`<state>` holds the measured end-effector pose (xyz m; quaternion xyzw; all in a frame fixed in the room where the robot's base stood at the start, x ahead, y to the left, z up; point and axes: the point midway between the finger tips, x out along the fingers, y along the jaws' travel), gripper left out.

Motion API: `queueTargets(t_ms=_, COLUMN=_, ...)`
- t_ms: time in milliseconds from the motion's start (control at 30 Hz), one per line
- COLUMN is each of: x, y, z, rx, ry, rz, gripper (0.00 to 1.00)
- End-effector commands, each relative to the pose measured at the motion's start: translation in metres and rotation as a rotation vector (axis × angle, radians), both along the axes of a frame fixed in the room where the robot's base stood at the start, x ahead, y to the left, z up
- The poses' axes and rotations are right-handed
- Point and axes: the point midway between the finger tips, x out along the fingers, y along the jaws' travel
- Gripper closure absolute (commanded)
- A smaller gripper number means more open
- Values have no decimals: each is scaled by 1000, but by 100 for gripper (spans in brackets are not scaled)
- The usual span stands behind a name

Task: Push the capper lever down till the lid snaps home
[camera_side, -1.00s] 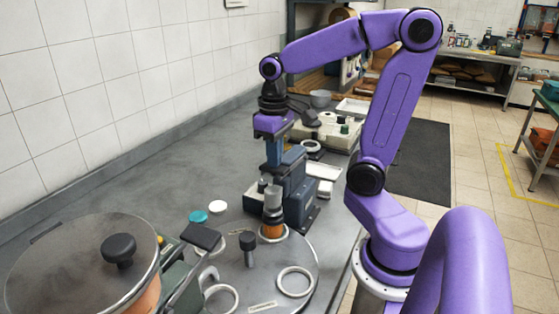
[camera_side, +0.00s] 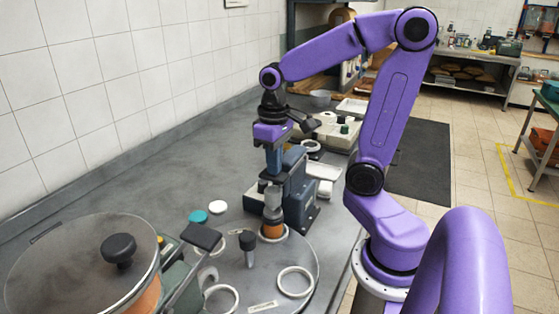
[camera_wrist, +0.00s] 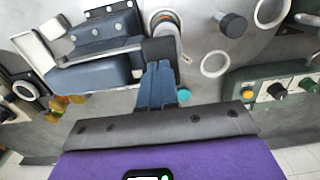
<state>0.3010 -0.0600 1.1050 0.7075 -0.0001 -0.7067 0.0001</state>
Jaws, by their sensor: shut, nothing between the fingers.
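The capper is a blue-grey machine (camera_side: 298,190) at the rim of a round grey plate. An orange-filled jar (camera_side: 272,231) stands upright under its grey cylindrical head (camera_side: 272,197). My gripper (camera_side: 273,172) is shut and empty, pointing down just above and behind the head. In the wrist view my blue fingers (camera_wrist: 160,66) reach a dark block (camera_wrist: 158,47) beside the capper body (camera_wrist: 100,72). This block may be the lever's end; I cannot tell whether the fingers touch it.
A lidded pot (camera_side: 85,270) stands at the front left. A teal lid (camera_side: 198,216), a white lid (camera_side: 217,207), a dark knob on a post (camera_side: 248,248) and a white ring (camera_side: 295,281) lie around the plate. The bench left of my gripper is clear.

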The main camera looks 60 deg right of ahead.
Motion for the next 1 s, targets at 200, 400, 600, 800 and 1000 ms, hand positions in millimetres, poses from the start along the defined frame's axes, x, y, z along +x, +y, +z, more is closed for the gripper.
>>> queueTargets(t_ms=200, x=0, y=0, z=10, rx=0, ry=2, rz=-1, gripper=100)
queueTargets(t_ms=400, x=0, y=0, z=23, rx=1, ry=-1, rz=0, gripper=100)
queueTargets(t_ms=600, x=0, y=0, z=35, rx=1, ry=0, rz=0, gripper=100)
queueTargets(t_ms=800, x=0, y=0, z=44, rx=1, ry=0, rz=0, gripper=100)
queueTargets(t_ms=1000, x=0, y=0, z=45, rx=0, ry=2, rz=0, gripper=100)
